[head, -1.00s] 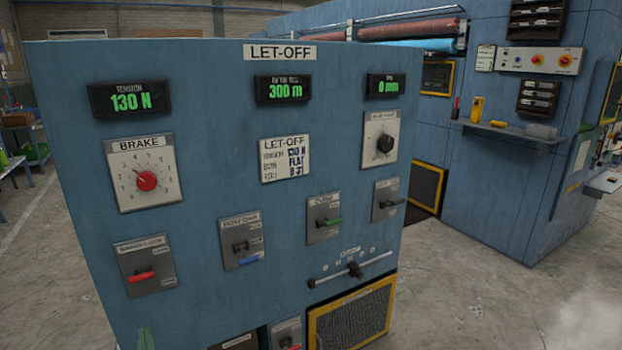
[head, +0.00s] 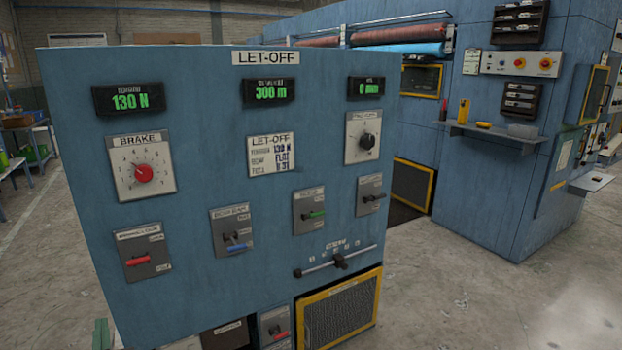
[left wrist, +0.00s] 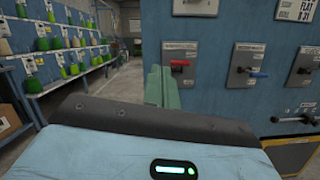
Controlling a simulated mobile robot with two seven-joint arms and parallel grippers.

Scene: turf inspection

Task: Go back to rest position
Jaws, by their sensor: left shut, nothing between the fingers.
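My left gripper (head: 101,335) shows only as green fingertips at the bottom left of the head view, by the lower left corner of the blue let-off panel (head: 200,290). In the left wrist view, its green fingers (left wrist: 160,86) are shut and empty. They point toward the panel's left edge, left of a red-handled switch (left wrist: 180,63). The same red-handled switch shows in the head view (head: 139,260). No control is held. My right gripper is in neither current view.
A blue machine (head: 480,200) with a small shelf (head: 490,132) stands behind at right. Grey floor (head: 450,290) is clear right of the panel. A rack of green and tan cones (left wrist: 70,45) stands left in the wrist view.

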